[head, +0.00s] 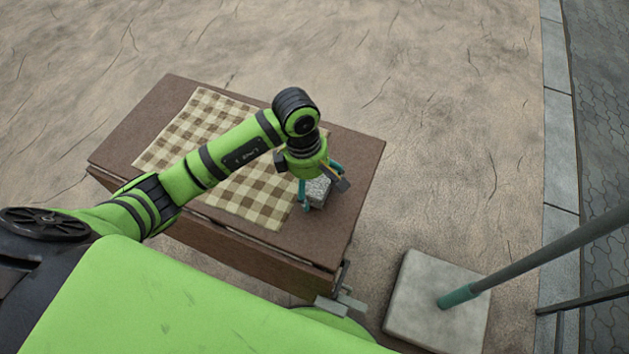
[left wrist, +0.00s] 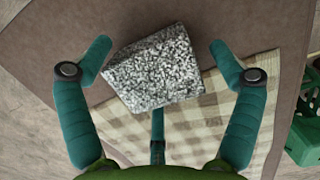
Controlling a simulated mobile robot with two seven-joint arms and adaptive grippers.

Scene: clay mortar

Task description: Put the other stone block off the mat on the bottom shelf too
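A speckled grey stone block (head: 319,190) sits on the brown table top (head: 350,165) by the right edge of the checkered mat (head: 200,125). In the left wrist view the block (left wrist: 152,70) lies against bare brown surface and overlaps the mat's edge (left wrist: 215,110) in the picture. I cannot tell whether it touches the mat. My left gripper (head: 323,188) is over the block, pointing down. Its teal fingers are open, one on each side, with gaps to the block in the left wrist view. My right gripper is not in view. No bottom shelf or second block is visible.
A green crate (left wrist: 305,130) shows at the right edge of the left wrist view. A square concrete base (head: 415,305) with a slanted pole (head: 540,262) stands right of the table. My left arm covers part of the mat. The ground behind the table is clear.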

